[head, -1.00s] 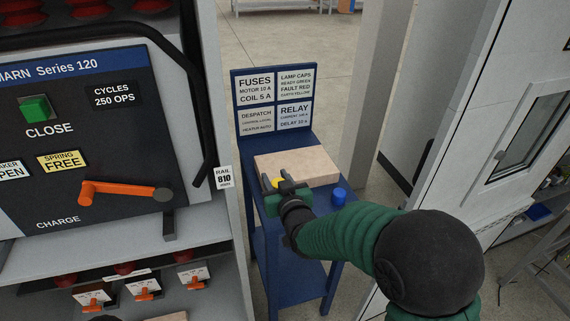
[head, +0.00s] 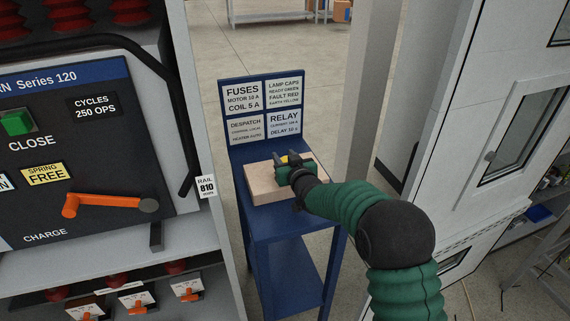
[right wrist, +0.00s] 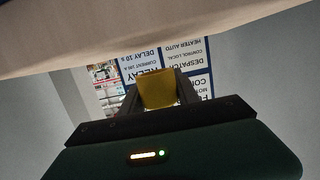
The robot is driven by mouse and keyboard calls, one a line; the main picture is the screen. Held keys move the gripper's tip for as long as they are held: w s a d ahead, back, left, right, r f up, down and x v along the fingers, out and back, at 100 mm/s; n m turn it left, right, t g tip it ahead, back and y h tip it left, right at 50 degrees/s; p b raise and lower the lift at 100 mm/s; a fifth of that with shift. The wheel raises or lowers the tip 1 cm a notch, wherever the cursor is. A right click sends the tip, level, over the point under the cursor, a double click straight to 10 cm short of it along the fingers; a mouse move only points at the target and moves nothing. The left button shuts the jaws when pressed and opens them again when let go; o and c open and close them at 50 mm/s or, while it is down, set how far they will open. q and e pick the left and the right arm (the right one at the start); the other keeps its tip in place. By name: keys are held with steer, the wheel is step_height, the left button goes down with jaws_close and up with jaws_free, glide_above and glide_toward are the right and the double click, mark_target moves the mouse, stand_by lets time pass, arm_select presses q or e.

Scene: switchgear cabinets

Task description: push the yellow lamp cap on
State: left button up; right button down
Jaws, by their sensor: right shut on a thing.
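My right gripper (head: 294,167) is shut on the yellow lamp cap (head: 293,158), over the right part of the beige block on the blue stand. Only a bit of the cap shows between the fingers in the head view. In the right wrist view the yellow cap (right wrist: 157,90) sits squarely between the two fingertips. I cannot tell whether the gripper touches the block. No lamp without its cap can be made out. My left gripper is not in view.
The beige block (head: 262,183) lies on the blue stand (head: 285,226), with a label board (head: 264,108) behind it. The switchgear panel (head: 75,150) with an orange handle (head: 105,202) is at left. A white cabinet (head: 490,130) stands at right.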

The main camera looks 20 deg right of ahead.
mark_target(284, 161)
steer(key=shift+w+d+f+b, duration=0.2)
steer(key=shift+w+f, duration=0.1)
steer(key=shift+w, duration=0.15)
steer(key=shift+w+d+f+b, duration=0.15)
steer(key=shift+w+f, duration=0.1)
steer(key=shift+w, duration=0.15)
steer(key=shift+a+f, duration=0.3)
steer(key=shift+f, duration=0.55)
steer(key=shift+a+f, duration=0.15)
steer(key=shift+a, duration=0.1)
steer(key=c, duration=1.3)
jaws_free()
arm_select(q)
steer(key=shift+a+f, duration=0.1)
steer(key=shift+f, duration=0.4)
arm_select(e)
steer(key=o, duration=0.4)
steer(key=shift+d, duration=0.35)
